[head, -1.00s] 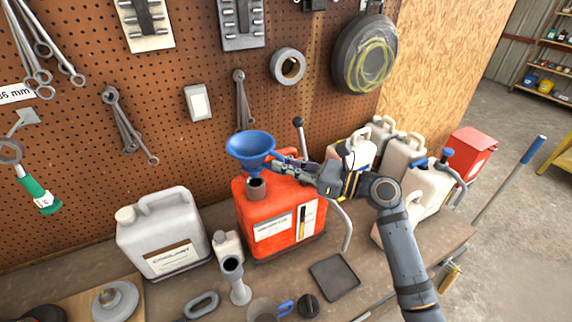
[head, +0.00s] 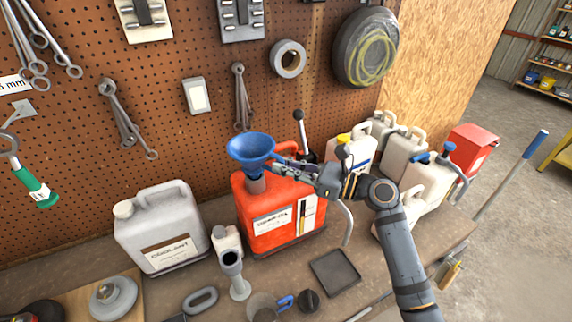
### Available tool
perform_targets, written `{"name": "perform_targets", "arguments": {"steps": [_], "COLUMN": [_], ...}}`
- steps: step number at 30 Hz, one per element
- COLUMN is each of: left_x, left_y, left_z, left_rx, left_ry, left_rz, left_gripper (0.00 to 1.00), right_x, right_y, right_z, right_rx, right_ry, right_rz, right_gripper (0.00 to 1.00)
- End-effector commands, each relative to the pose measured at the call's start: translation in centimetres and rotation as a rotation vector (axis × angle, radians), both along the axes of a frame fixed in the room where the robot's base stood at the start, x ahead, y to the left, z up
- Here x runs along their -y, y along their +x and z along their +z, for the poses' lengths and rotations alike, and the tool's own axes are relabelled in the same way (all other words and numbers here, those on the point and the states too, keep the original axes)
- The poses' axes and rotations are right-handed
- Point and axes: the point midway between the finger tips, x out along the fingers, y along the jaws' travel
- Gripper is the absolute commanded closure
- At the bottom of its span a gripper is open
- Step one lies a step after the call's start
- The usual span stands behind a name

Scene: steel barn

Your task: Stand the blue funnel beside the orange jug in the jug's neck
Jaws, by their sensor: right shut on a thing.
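The blue funnel (head: 251,147) is upright, wide mouth up, directly over the neck (head: 256,184) of the orange jug (head: 272,212). The funnel's lower end meets the top of the neck and hides its opening. How far the spout reaches inside is hidden. My right gripper (head: 280,163) comes in from the right above the jug and is shut on the funnel's right side. The jug stands upright on the bench near the pegboard. My left gripper is not in view.
A grey coolant jug (head: 160,238) and a small bottle with a grey spout (head: 234,270) stand left of the orange jug. A dark tray (head: 335,272) lies in front on the right. Several pale jugs (head: 400,152) stand behind my right arm.

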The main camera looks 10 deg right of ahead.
Motion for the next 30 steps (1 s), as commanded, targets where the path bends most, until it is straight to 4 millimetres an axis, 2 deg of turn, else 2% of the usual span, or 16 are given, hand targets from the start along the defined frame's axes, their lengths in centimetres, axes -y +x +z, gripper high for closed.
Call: {"name": "perform_targets", "arguments": {"steps": [22, 30], "left_x": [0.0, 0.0], "left_y": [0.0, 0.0], "left_z": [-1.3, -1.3], "left_rx": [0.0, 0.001], "left_ry": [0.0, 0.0], "left_rz": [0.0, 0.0], "left_gripper": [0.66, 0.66], "right_x": [0.0, 0.0], "right_y": [0.0, 0.0], "right_z": [-2.4, -2.5], "right_rx": [-0.001, 0.0], "right_ry": [0.001, 0.0], "right_rz": [0.0, 0.0], "right_gripper": [1.0, 1.0]}}
